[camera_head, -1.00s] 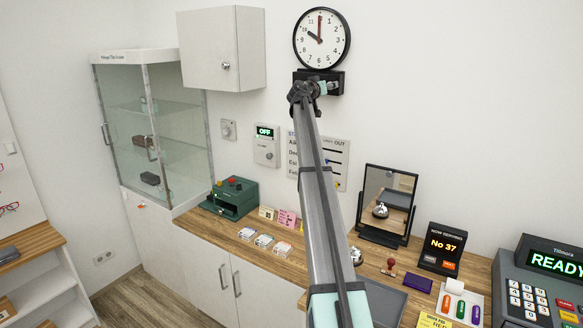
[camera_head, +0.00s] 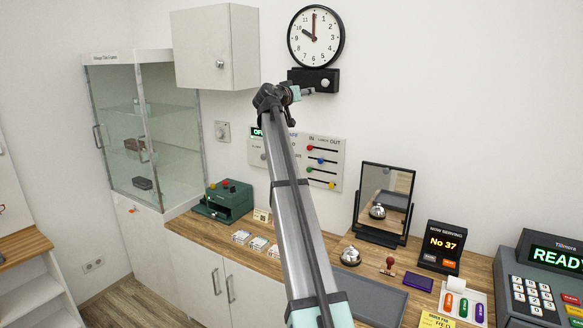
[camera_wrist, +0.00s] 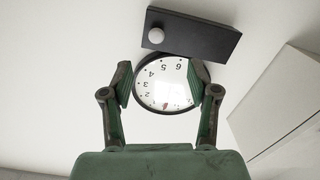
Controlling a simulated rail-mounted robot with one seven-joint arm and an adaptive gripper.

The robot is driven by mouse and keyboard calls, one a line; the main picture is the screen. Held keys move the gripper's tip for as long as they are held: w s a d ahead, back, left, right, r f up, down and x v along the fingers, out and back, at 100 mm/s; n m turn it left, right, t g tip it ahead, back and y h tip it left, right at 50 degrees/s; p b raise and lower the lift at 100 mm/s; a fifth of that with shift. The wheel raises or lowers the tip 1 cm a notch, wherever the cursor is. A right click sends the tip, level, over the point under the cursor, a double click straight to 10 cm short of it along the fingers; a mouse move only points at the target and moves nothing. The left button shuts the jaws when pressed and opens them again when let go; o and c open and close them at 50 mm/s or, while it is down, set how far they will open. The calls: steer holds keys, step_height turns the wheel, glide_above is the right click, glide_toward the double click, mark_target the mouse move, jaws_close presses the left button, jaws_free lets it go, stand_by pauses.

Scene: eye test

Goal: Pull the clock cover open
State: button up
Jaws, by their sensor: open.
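The round wall clock (camera_head: 316,36) has a black rim and white face. No gap shows between its front and rim. A black box (camera_head: 298,76) with a pale round knob (camera_head: 324,83) sits just below it. My gripper (camera_head: 308,92) is open and empty, low and to the left of the knob. In the wrist view the clock (camera_wrist: 165,85) appears upside down between my two fingers (camera_wrist: 160,78), with the black box (camera_wrist: 200,38) and knob (camera_wrist: 156,35) above it. I cannot tell whether a finger touches anything.
A white wall cabinet (camera_head: 215,48) hangs left of the clock and also shows at right in the wrist view (camera_wrist: 285,105). A slider panel (camera_head: 322,165) is below on the wall. A mirror (camera_head: 385,200) stands on the counter. The wall right of the clock is clear.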

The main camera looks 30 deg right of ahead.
steer(key=a+f+n+y, duration=0.1)
steer(key=a+f+y, duration=0.1)
steer(key=f, duration=1)
steer(key=a+f+n+g+y+b, duration=0.1)
steer(key=a+f+y, duration=0.1)
steer(key=f, duration=1.1)
steer(key=shift+s+a+f+n, duration=0.3)
steer(key=shift+s+a+n, duration=0.05)
steer(key=shift+a+n, duration=0.1)
